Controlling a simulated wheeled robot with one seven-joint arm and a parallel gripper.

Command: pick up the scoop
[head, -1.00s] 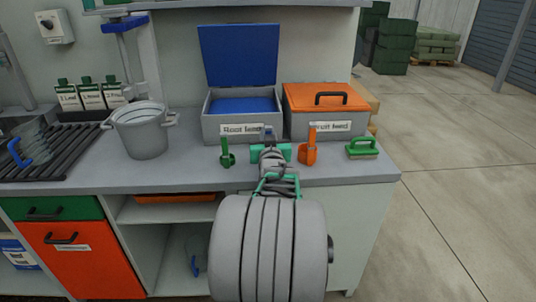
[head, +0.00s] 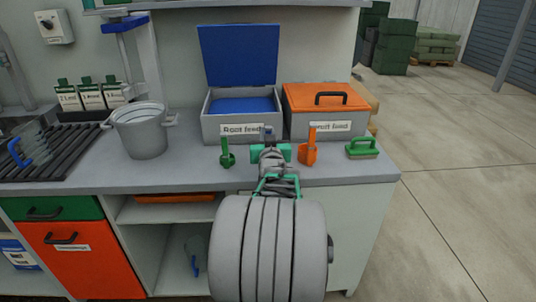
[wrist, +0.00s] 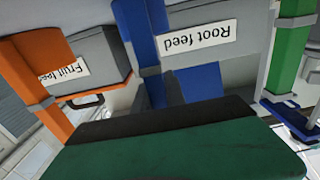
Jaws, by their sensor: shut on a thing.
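Three scoops stand in a row on the grey counter (head: 190,176): a green one (head: 227,153), a blue one (head: 268,132) and an orange one (head: 309,148). My gripper (head: 271,152) is at the middle, blue scoop and shut on it. Only the blue scoop's upper tip shows above my gripper in the head view; the rest is hidden. In the wrist view the blue scoop (wrist: 139,28) is in the middle, with the orange scoop (wrist: 27,70) at left and the green scoop (wrist: 290,50) at right.
Behind the scoops stand the open root feed bin (head: 212,128) with a raised blue lid and the closed orange-lidded fruit feed bin (head: 300,98). A green brush (head: 362,148) lies at right. A grey bucket (head: 141,138) and a dark rack (head: 70,160) are at left.

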